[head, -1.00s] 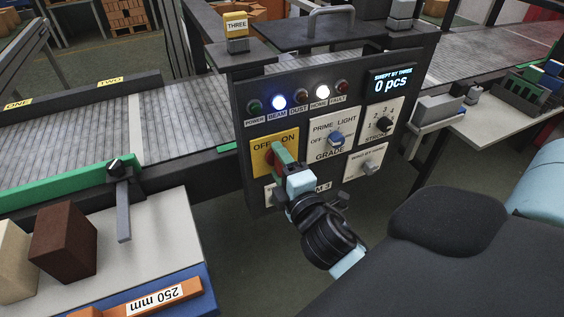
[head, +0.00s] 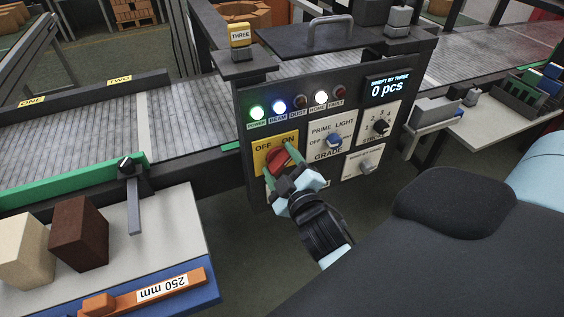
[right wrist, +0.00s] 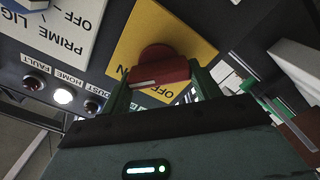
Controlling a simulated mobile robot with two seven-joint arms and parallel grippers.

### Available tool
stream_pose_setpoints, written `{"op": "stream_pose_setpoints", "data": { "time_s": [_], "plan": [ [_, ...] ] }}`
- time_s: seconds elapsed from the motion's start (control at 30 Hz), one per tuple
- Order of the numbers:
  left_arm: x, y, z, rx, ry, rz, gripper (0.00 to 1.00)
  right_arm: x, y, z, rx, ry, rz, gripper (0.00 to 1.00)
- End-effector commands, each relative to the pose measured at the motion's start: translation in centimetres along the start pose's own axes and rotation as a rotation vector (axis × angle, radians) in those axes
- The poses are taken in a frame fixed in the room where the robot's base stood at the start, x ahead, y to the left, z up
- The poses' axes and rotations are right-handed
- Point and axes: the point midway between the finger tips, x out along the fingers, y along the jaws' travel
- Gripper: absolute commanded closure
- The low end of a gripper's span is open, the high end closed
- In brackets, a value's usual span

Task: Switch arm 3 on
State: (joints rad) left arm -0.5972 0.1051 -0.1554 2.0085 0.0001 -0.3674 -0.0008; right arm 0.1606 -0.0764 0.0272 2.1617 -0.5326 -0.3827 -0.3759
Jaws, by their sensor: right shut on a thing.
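The red rotary switch (head: 279,157) sits on a yellow OFF/ON plate (head: 260,139) on the dark control panel (head: 350,88). My right gripper (head: 281,166) is shut on the red switch, a green finger on either side. In the right wrist view the red switch (right wrist: 160,72) lies between the fingers, its white mark on the side of the ON lettering. The POWER lamp (head: 256,112) glows green. The BEAM lamp (head: 279,106) and HOME lamp (head: 320,97) are lit white. The DUST and FAULT lamps are dark red. My left gripper is out of view.
The PRIME LIGHT knob (head: 334,140), STROKE knob (head: 381,126) and a lower grey switch (head: 365,166) sit close to the right. The display (head: 389,85) reads 0 pcs. A conveyor (head: 70,132) runs behind. A table with blocks (head: 79,235) stands at lower left.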

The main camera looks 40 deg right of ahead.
Motion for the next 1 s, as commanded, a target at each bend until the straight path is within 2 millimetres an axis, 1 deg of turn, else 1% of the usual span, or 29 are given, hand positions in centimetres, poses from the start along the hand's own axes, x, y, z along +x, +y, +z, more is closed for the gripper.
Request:
{"op": "stream_pose_setpoints", "data": {
  "time_s": [0.2,0.6,0.63,0.77,1.0],
  "plan": [
    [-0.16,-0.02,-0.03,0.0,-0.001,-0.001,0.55,0.01,0.11,-0.1,0.036,0.002,0.002,0.61],
    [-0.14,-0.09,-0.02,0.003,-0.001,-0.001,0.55,0.02,0.09,-0.1,0.042,0.003,0.001,0.61],
    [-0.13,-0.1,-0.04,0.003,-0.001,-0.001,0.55,0.02,0.09,-0.1,0.042,0.003,0.001,0.34],
    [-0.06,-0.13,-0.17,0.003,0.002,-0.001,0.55,0.01,0.07,-0.08,0.04,0.002,0.001,0.17],
    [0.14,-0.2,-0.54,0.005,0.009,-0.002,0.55,0.01,0.04,-0.03,0.038,0.001,0.0,0.16]
  ]
}}
